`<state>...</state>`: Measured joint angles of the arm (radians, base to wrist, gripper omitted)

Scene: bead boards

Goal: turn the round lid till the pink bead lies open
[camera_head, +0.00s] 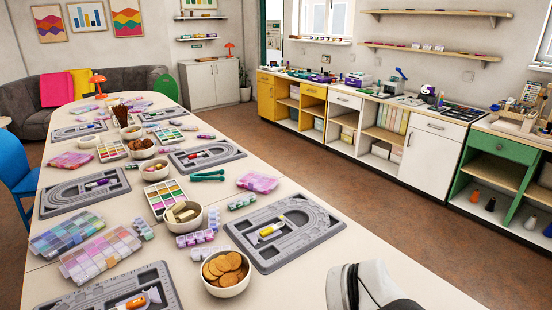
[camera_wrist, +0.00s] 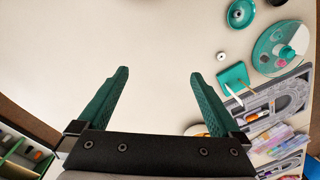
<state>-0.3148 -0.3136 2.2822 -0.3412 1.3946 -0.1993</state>
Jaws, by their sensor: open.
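My gripper (camera_wrist: 158,73) is open and empty in the wrist view, its two green fingers wide apart above the bare table. A round green case with a pale, partly see-through round lid (camera_wrist: 268,45) lies at the upper right of the wrist view, well to the right of the fingers and apart from them. A small pink bead (camera_wrist: 287,52) shows within its outline. I cannot tell if the bead is under the lid or uncovered. The case is not visible in the head view.
A green round dish (camera_wrist: 240,13), a small white ring-shaped piece (camera_wrist: 221,56) and a teal square piece (camera_wrist: 233,78) lie near the case. Grey bead boards (camera_head: 298,230) and bowls (camera_head: 226,274) crowd the long table (camera_head: 312,290). The table between my fingers is clear.

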